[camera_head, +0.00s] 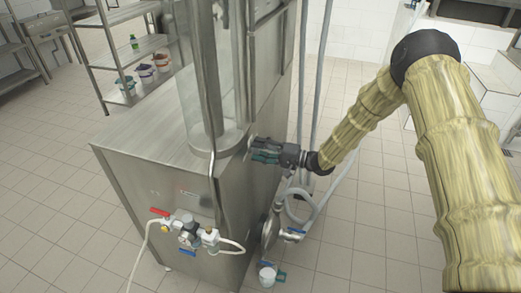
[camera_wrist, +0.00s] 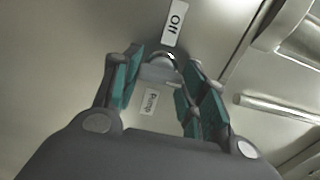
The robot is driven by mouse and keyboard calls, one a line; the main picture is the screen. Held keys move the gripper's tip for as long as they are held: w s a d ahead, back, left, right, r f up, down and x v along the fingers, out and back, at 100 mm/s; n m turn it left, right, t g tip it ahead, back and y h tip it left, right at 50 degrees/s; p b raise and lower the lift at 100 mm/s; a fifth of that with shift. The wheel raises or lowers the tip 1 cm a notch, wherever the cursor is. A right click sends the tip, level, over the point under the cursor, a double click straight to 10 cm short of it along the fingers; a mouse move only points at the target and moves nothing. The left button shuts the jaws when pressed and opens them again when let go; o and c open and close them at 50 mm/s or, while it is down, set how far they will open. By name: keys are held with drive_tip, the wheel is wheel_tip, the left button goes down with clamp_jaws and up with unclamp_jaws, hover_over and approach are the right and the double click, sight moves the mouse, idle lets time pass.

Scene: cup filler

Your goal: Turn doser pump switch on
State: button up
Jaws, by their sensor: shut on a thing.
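The doser pump switch (camera_wrist: 160,68) is a small grey knob on a steel panel, in the wrist view. A white label reading pump (camera_wrist: 149,103), turned in the picture, is beside it, and another white label (camera_wrist: 174,23) is above it. My gripper (camera_wrist: 164,62) has its green-padded fingers on both sides of the switch and is shut on it. In the head view, my gripper (camera_head: 255,153) reaches the right side of the steel machine (camera_head: 150,150). The switch is hidden there, and its on or off position is unclear.
Hoses and a pipe loop (camera_head: 300,205) hang just below my gripper. Valves with red and blue handles (camera_head: 187,232) are on the machine's front. Shelves (camera_head: 130,50) are at the back left.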

drive_tip(key=o, duration=1)
drive_tip(key=v, duration=1.2)
drive_tip(key=shift+d, duration=0.1)
